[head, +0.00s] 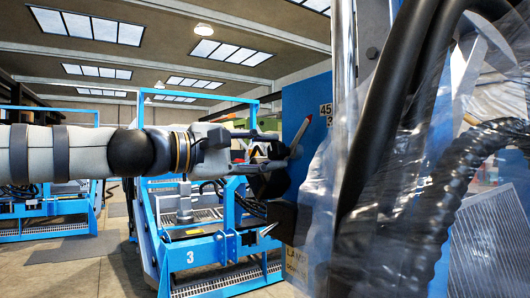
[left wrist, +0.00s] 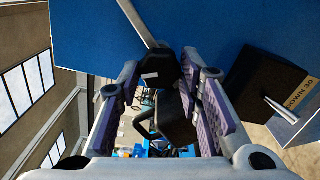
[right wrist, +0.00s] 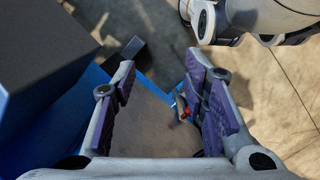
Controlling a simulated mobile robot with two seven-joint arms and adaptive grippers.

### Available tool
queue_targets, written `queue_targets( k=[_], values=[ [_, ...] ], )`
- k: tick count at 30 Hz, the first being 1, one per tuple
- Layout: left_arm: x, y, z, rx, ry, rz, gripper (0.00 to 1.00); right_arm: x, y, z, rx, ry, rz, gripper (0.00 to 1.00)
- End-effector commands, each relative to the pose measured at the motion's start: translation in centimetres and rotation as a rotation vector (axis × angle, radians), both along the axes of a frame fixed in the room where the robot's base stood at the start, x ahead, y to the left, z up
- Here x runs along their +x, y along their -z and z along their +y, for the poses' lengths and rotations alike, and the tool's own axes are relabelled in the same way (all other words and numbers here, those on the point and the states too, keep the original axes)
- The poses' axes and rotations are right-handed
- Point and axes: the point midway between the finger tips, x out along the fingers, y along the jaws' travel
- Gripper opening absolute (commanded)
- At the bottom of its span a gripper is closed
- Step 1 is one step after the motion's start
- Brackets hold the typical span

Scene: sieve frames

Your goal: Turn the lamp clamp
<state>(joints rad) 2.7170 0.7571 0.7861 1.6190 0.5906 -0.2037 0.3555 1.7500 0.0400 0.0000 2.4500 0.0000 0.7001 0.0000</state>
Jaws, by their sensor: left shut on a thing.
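The lamp clamp appears to be the black part (head: 270,183) on the blue panel in the head view, with a grey, red-tipped lever (head: 300,136) rising beside it. My left gripper (head: 252,165) reaches in from the left and is shut on this black part.
The blue panel (head: 305,95) stands close beside the clamp, with a black box (head: 283,218) below. Black hoses (head: 398,80) and clear plastic sheeting crowd the right side. A blue frame marked 3 (head: 205,250) stands behind my left arm. Bare floor (head: 65,262) shows at lower left.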

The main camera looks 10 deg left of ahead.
Motion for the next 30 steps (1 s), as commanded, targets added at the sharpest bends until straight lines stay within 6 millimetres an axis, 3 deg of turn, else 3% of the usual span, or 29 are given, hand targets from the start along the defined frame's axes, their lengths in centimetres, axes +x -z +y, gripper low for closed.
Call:
queue_targets(
  k=[2, 3, 6, 15, 24, 30],
  values=[
    [0.0, -0.1, 0.0, 0.000, 0.000, -0.003, 0.05, 0.0, 0.0, 0.0, 0.000, 0.000, 0.000, 0.40],
    [0.0, -0.2, 0.0, 0.000, 0.000, -0.003, 0.35, 0.0, 0.0, 0.0, 0.000, 0.000, -0.001, 0.40],
    [0.0, -0.1, 0.0, 0.000, 0.000, -0.003, 0.53, 0.0, 0.0, 0.0, 0.000, 0.000, -0.001, 0.40],
    [-0.2, -0.1, 0.2, 0.001, 0.000, -0.002, 0.53, 0.0, 0.0, 0.0, 0.000, 0.000, 0.000, 0.40],
    [-4.4, -0.2, 4.3, -0.001, 0.001, -0.005, 0.53, 0.0, 0.0, 0.0, 0.000, 0.000, 0.000, 0.40],
    [-5.4, -0.1, 5.3, 0.001, 0.000, -0.004, 0.53, 0.0, 0.0, 0.0, 0.000, 0.000, 0.000, 0.40]
  ],
)
